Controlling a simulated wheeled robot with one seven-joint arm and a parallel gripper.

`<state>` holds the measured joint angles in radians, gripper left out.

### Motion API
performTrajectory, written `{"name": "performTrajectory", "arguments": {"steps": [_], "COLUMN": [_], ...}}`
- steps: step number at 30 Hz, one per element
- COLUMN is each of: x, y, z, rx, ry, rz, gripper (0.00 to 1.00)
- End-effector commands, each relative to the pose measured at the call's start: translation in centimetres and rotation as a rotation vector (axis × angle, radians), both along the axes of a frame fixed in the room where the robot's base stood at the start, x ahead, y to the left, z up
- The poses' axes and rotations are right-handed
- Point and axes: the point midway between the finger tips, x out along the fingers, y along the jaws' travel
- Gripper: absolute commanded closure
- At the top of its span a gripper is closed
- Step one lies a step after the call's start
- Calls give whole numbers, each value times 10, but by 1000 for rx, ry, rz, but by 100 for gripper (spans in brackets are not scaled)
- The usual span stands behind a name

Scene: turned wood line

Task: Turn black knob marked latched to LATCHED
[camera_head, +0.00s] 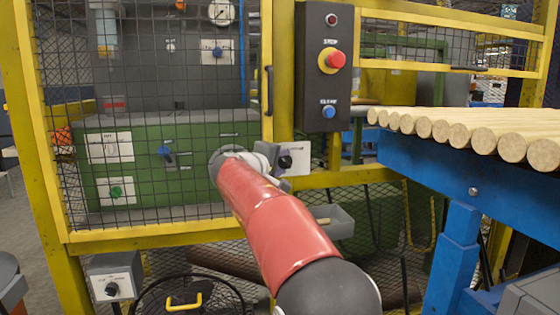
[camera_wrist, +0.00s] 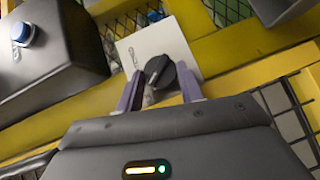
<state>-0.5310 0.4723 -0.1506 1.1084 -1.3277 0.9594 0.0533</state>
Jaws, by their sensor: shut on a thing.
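The black knob (camera_wrist: 160,72) sits on a white plate (camera_wrist: 172,42) fixed to the yellow frame. My gripper (camera_wrist: 160,90) has its two purple-grey fingers on either side of the knob and is shut on it. The knob's pointer lies at a slant in the wrist view. Small lettering on the plate is too small to read. In the head view the knob (camera_head: 285,162) and its plate (camera_head: 304,154) show just beyond the end of my red arm, which partly covers them along with my gripper.
A dark box with a red STOP button (camera_head: 335,60) and a blue button (camera_head: 328,111) hangs above the plate. A yellow-framed mesh guard (camera_head: 160,235) stands left. Wooden rods (camera_head: 470,130) lie on a blue table (camera_head: 425,165) at right. Another knob box (camera_head: 115,278) is lower left.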

Motion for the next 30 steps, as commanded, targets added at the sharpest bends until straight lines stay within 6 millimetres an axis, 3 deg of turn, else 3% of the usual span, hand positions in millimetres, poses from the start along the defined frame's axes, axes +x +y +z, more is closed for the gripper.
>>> {"name": "performTrajectory", "arguments": {"steps": [6,15,16,20,30], "x": [0,0,0,0,-2], "y": [-1,-1,-1,-1,1], "z": [4,1,1,2,3], "rx": [152,166,165,164,164], "ry": [37,39,40,39,38], "rz": [-3,-2,-2,-2,1], "gripper": [86,86,60,43,41]}}
